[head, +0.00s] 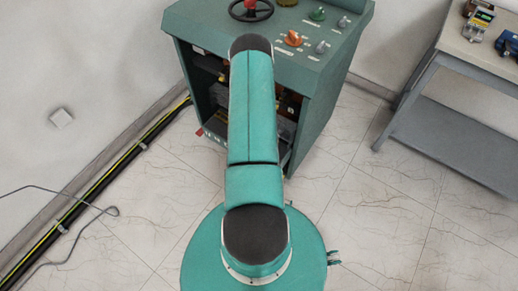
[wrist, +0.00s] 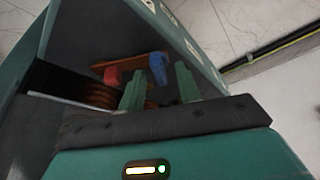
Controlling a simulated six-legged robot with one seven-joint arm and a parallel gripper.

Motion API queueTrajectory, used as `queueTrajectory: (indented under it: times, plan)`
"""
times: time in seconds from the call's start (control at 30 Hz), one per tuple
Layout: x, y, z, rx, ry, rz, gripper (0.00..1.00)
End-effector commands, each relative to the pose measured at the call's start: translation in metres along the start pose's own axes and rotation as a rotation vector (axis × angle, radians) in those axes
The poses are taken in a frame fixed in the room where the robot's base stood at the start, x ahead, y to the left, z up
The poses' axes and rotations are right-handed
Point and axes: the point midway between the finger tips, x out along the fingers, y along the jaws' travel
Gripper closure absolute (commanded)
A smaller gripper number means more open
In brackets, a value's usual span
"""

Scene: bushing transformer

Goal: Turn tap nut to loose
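My gripper (wrist: 159,70) shows in the wrist view as two green fingers with a clear gap between them. It reaches inside the dark lower bay of the green cabinet (head: 325,118). A blue piece (wrist: 158,64) appears in the gap, beyond the fingertips; I cannot tell whether they touch it. A red piece (wrist: 111,76) is left of the fingers. Both sit on an orange-brown part (wrist: 130,64). I cannot tell which piece is the tap nut. In the head view my arm hides the gripper and much of the bay.
The cabinet's side wall (wrist: 108,30) rises close beside the fingers. Copper-coloured coils (wrist: 98,95) lie to their left. A handwheel (head: 250,10) and several knobs top the cabinet. A grey table (head: 455,55) stands right; cables (head: 100,185) run along the left wall.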

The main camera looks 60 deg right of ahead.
Motion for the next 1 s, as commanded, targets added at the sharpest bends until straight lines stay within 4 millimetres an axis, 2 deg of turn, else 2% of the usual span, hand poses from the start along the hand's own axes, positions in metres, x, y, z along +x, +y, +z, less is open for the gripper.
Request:
queueTrajectory:
  times: [0.13,0.23,0.7,0.83,1.0]
  plan:
    - [-0.006,0.001,-0.001,0.0,0.001,0.001,0.66]
    - [-0.018,0.001,-0.001,0.0,0.001,0.002,0.66]
    - [-0.108,0.001,-0.001,0.001,0.003,0.002,0.66]
    - [-0.126,0.0,-0.001,0.001,0.002,0.001,0.66]
    - [-0.137,0.0,0.0,0.0,0.0,0.0,0.66]
